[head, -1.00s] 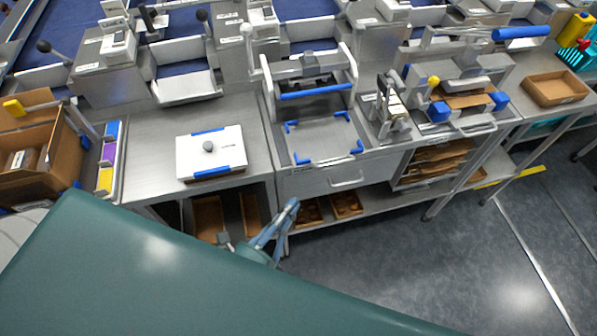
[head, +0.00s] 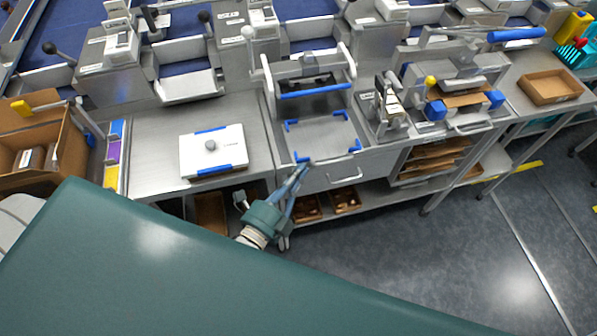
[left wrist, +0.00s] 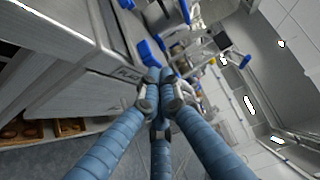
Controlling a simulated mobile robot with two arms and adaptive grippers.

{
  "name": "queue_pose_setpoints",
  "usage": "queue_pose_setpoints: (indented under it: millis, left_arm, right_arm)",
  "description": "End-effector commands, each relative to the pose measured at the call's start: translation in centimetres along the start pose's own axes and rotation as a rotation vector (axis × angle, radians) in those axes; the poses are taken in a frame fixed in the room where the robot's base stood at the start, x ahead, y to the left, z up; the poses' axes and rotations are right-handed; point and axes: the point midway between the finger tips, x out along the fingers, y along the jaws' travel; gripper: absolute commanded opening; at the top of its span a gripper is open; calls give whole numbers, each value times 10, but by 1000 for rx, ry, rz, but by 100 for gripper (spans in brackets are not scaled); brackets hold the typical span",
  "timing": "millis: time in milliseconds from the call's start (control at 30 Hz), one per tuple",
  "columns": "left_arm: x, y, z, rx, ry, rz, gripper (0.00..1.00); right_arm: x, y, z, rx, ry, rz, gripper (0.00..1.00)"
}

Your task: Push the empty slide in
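The empty slide (head: 325,134) is a grey plate with blue corner pieces, lying in front of the frame with the blue bar (head: 315,90). Nothing lies on it. My left gripper (head: 304,166) has its fingertips at the slide's front edge, near the front-left corner; contact is not certain. In the left wrist view, the blue fingers (left wrist: 158,76) come together at the tips with nothing between them, close to a blue corner piece (left wrist: 150,53). My right gripper is not in view.
A handled drawer front (head: 345,178) is below the slide. A white plate with blue strips and a knob (head: 228,148) lies on the left bench. A clamp device (head: 385,112) stands right of the slide. Wooden trays (head: 345,200) sit on the shelf below. Floor at right is clear.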

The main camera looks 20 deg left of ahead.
Motion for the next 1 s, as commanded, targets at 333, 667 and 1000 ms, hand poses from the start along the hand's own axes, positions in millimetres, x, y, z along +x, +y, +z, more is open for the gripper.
queue_pose_setpoints:
  millis: [333,667,1000]
  left_arm:
    - [47,1,47,5,1,-4,0]
    - [58,0,58,1,-1,1,0]
    - [58,0,59,1,0,0,0]
  right_arm:
    - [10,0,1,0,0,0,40]
    - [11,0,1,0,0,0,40]
    - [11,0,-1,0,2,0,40]
